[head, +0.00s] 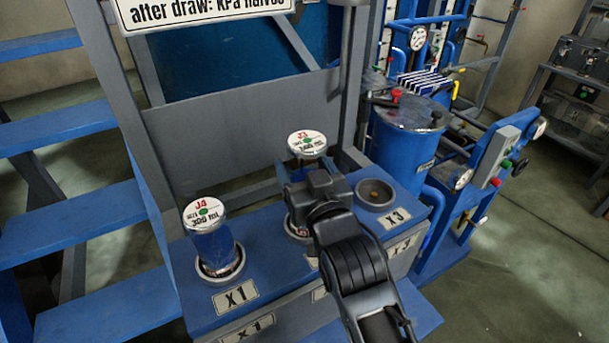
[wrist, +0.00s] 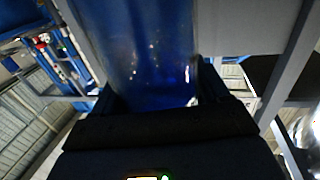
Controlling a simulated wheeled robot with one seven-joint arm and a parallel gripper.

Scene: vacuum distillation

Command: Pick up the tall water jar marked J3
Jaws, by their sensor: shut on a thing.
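The tall jar J3 (head: 307,143) has a white lid with a red J3 mark. It stands upright over the middle socket (head: 297,230) of the blue shelf. My gripper (head: 303,182) is shut on its body below the lid and hides most of it. Whether its foot still rests in the socket is hard to tell. In the wrist view the clear, bluish wall of J3 (wrist: 150,45) fills the space between my fingers (wrist: 155,98).
Jar J4 (head: 211,240) stands in the X1 socket at left. The X3 socket (head: 375,194) at right is empty. A grey upright post (head: 352,85) and frame rise close behind J3. A blue tank (head: 405,140) with pipes and valves stands to the right.

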